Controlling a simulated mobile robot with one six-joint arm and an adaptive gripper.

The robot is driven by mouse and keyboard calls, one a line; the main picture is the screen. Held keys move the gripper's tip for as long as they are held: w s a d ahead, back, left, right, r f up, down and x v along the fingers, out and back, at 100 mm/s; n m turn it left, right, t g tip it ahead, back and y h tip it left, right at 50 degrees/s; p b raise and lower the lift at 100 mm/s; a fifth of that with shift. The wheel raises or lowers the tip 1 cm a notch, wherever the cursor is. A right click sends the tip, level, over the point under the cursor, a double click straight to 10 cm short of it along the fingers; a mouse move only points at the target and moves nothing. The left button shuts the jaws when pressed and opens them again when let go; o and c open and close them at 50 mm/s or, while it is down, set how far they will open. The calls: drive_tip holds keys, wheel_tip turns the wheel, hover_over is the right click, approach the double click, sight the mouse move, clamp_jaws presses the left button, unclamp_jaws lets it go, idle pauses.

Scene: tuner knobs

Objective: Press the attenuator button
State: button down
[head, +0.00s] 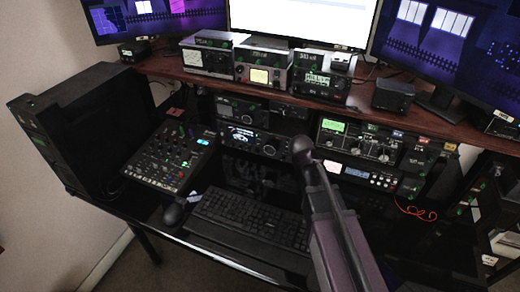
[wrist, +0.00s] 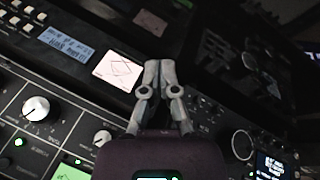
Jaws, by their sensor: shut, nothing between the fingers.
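My gripper (wrist: 157,68) is in the lower middle of the wrist view, its two grey fingers closed together with nothing between them. The fingertips lie in front of a dark gap between equipment panels. I cannot tell whether they touch anything. In the head view my arm reaches up from the bottom toward the radio with the green display (head: 334,126); the fingers cannot be made out there. The wrist view shows a grey panel (wrist: 60,135) with a white knob (wrist: 36,108) left of the gripper. I cannot tell which control is the attenuator button, as labels are too small.
A lit white display (wrist: 118,68) with a diagram is close left of the fingers. A dark panel with a round knob (wrist: 242,145) is at the right. In the head view, a wooden shelf (head: 440,122) overhangs the radios. A keyboard (head: 245,220) and mixer (head: 172,152) occupy the desk.

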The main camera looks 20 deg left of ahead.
sight(259, 144)
drive_tip(key=a+b, duration=0.1)
drive_tip(key=a, duration=0.3)
drive_tip(key=w+a+f+n+t, duration=0.1)
drive_tip(key=a, duration=0.3)
drive_tip(key=a+n+t+b, duration=0.1)
drive_tip(key=a, duration=0.3)
drive_tip(key=shift+w+a+f+b, duration=0.25)
drive_tip(key=shift+w+f+b, duration=0.05)
drive_tip(key=shift+w+b, duration=0.05)
drive_tip(key=a+t, duration=0.1)
drive_tip(key=a, duration=0.2)
drive_tip(key=a+n+t+b, duration=0.1)
drive_tip(key=a, duration=0.3)
drive_tip(key=s+a+n+b, duration=0.1)
drive_tip(key=a, duration=0.3)
drive_tip(key=shift+a+f+t+y, duration=0.1)
drive_tip(key=shift+f+t+y, duration=0.05)
drive_tip(key=shift+t+y, duration=0.2)
drive_tip(key=shift+s+a, duration=0.2)
drive_tip(key=shift+a, duration=0.35)
drive_tip(key=shift+w, duration=0.15)
drive_tip(key=shift+w+d, duration=0.2)
drive_tip(key=shift+w, duration=1.95)
drive_tip(key=shift+w+d, duration=0.2)
drive_tip(key=shift+w, duration=1.9)
drive_tip(key=shift+w, duration=0.25)
drive_tip(key=shift+w, duration=0.2)
